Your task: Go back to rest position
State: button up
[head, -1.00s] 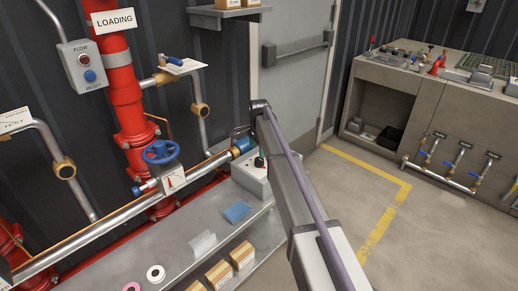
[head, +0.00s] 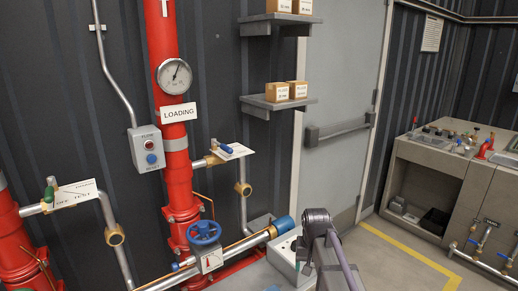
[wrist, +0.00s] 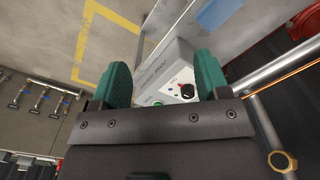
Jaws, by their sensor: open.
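My gripper (wrist: 163,75) is open, its two green fingers apart with nothing held between them in the wrist view. Beyond the fingers is a grey control box (wrist: 168,72) with a black knob (wrist: 186,91), a small red lamp and a green button. In the head view my arm comes up from the lower right and its end is beside the same box (head: 286,256). The fingers are too small there to make out clearly. I cannot tell the exact gap to the box.
A blue handwheel valve (head: 205,232) and a steel pipe with a blue end (head: 284,224) lie left of my arm. Red risers (head: 178,190) stand behind. Shelves (head: 278,103) with boxes hang above. A workbench (head: 430,170) stands right, with open floor before it.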

jog(key=s+r+n+p, duration=0.1)
jog(key=s+r+p, duration=0.2)
jog(key=s, duration=1.2)
jog(key=shift+s+r+n, duration=0.4)
jog(key=shift+r, duration=0.15)
dwell(0.5)
